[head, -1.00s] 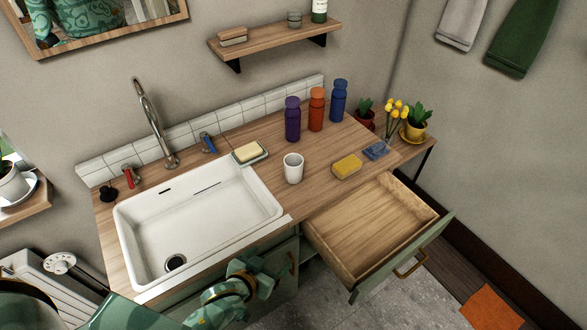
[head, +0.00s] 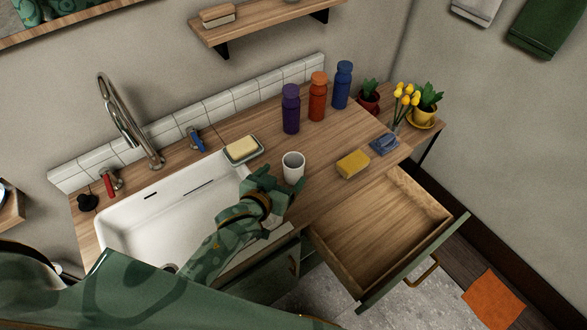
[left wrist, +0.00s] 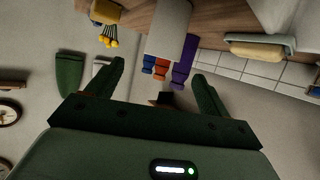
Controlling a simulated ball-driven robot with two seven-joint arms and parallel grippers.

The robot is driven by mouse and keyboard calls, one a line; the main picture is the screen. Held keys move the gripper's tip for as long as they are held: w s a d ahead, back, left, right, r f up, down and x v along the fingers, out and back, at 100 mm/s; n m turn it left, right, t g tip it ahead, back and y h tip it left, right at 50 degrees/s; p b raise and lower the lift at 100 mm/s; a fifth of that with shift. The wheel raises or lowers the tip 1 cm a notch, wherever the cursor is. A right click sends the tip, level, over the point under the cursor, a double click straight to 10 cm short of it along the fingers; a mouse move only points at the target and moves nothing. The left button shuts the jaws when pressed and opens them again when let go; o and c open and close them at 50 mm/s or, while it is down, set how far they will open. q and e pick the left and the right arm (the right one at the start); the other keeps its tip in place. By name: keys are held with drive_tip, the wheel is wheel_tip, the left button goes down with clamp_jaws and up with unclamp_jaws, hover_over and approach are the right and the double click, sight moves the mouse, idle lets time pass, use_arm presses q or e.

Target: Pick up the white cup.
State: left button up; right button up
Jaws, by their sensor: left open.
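The white cup (head: 293,168) stands upright on the wooden counter, just right of the sink. My left gripper (head: 277,186) is open and close to the cup's near left side. In the left wrist view the cup (left wrist: 168,30) appears beyond the open fingertips (left wrist: 158,70), in line with the gap between them. The fingers are not closed on it, and I cannot tell whether one touches it. My right gripper is not in view.
A yellow sponge (head: 353,164) lies right of the cup. Purple (head: 291,110), orange (head: 318,98) and blue (head: 342,86) bottles stand behind it. A soap dish (head: 243,151) sits at the sink (head: 150,215). An empty drawer (head: 385,230) stands open at the front right.

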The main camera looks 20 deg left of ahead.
sight(299, 156)
use_arm(q)
drive_tip(key=b+x, duration=0.1)
drive_tip(key=x, duration=0.4)
drive_tip(key=shift+a+f, duration=0.1)
drive_tip(key=shift+w, duration=0.15)
drive_tip(key=shift+w+f, duration=0.15)
drive_tip(key=shift+w, duration=0.2)
drive_tip(key=b+x, duration=0.1)
drive_tip(key=x, duration=0.3)
drive_tip(key=shift+a, duration=0.1)
drive_tip(key=shift+w, duration=0.25)
drive_tip(key=shift+s, duration=0.1)
drive_tip(key=c, duration=1.1)
drive_tip(key=shift+c, duration=0.2)
